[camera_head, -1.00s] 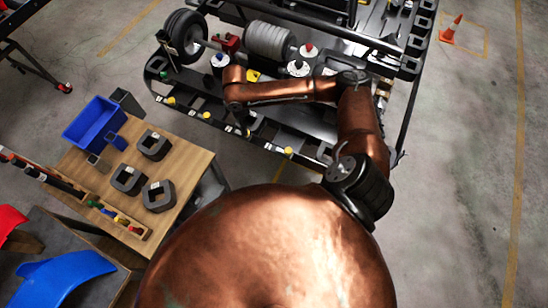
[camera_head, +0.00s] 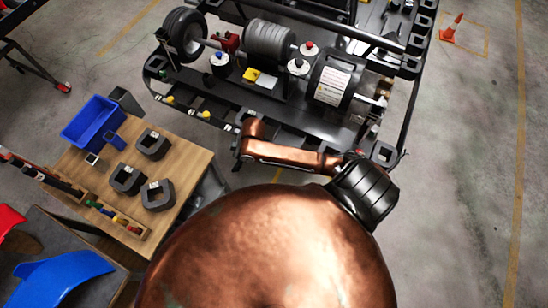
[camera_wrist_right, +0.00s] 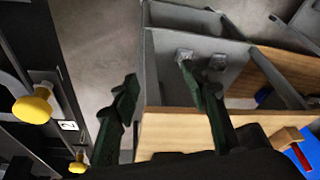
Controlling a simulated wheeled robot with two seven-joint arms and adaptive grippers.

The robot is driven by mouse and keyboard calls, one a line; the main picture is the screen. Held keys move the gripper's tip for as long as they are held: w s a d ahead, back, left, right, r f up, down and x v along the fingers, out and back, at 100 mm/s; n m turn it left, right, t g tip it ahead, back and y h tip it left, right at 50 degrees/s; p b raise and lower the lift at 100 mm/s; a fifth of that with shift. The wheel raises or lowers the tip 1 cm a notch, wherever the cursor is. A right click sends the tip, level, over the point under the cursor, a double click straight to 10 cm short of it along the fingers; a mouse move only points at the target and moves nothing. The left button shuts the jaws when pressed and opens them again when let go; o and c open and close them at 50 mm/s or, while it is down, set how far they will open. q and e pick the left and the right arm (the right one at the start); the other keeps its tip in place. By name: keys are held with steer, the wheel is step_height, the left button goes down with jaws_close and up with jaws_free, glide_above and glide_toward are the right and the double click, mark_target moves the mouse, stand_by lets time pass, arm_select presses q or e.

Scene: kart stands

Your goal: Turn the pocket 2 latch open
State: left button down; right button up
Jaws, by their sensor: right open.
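The pocket 2 latch shows in the right wrist view as a yellow knob (camera_wrist_right: 33,105) on a dark rail, beside a white label marked 2 (camera_wrist_right: 68,125). My right gripper (camera_wrist_right: 158,73) is open and empty, its two dark green fingers spread apart. It is to the right of the knob in that view and does not touch it. In the head view my right arm's bent wrist is near the kart stand's front rail, and the fingers are hard to make out there. Yellow knobs (camera_head: 206,114) show along that rail; I cannot tell which is pocket 2. My left gripper is out of view.
A second yellow knob (camera_wrist_right: 77,163) is low in the wrist view. A wooden table (camera_head: 190,180) with a blue bin (camera_head: 92,122) and dark blocks stands left of my arm. The stand (camera_head: 225,115) carries a wheel (camera_head: 184,35) and a labelled drum (camera_head: 333,82).

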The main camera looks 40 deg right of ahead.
steer(key=s+d+f+m+h+b, duration=0.1)
steer(key=s+d+f+m, duration=0.2)
steer(key=f, duration=0.6)
steer(key=s+d+f+m+h+b, duration=0.1)
steer(key=s+d+f+m, duration=0.3)
steer(key=s+d+f, duration=0.3)
steer(key=shift+s+f+t+b, duration=0.35)
steer(key=shift+s+f, duration=0.7)
steer(key=shift+f, duration=0.65)
